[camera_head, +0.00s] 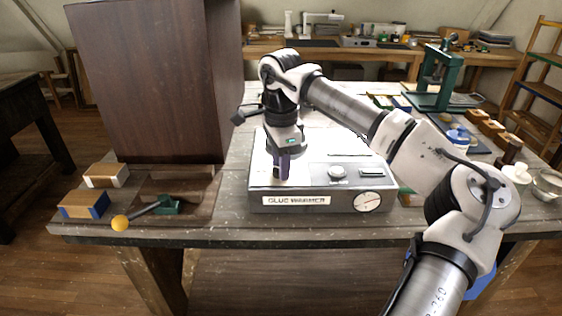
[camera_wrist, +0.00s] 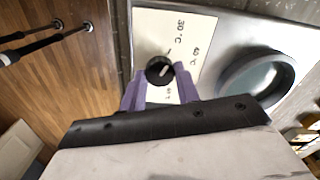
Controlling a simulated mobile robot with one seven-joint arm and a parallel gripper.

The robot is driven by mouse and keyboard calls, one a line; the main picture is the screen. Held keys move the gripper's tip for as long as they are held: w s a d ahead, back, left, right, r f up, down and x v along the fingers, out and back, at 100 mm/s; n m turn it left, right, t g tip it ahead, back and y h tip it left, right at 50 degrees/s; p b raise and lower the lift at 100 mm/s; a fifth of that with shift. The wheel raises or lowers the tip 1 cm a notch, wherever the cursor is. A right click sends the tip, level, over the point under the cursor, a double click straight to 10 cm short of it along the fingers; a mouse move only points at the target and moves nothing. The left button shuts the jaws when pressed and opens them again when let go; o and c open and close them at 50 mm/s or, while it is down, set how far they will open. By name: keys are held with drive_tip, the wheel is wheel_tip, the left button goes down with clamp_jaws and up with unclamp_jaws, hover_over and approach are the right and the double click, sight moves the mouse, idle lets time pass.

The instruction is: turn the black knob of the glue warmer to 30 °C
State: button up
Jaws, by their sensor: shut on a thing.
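The glue warmer (camera_head: 310,203) is a grey metal box with a name plate on its front, standing on the workbench. My gripper (camera_head: 281,175) points down over its left part and hides the black knob in the head view. In the wrist view the black knob (camera_wrist: 159,70) lies between the purple fingertips of my gripper (camera_wrist: 161,75), which is shut on it. The knob has a pale mark on its top. A cream scale card (camera_wrist: 150,27) surrounds it, with "30 °C" printed above and right of the knob. Other labels are small or partly hidden by the fingers.
A round metal-rimmed part (camera_wrist: 225,85) sits right of the card. A silver knob (camera_head: 337,172) and a dial gauge (camera_head: 367,202) are on the warmer's right. A dark wooden cabinet (camera_head: 150,80) stands behind left.

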drive_tip(key=shift+r+n, duration=0.1)
drive_tip(key=shift+n, duration=0.4)
drive_tip(key=o, duration=1)
drive_tip(key=shift+c, duration=0.2)
wheel_tip(320, 180, up, 14)
drive_tip(key=b, duration=0.1)
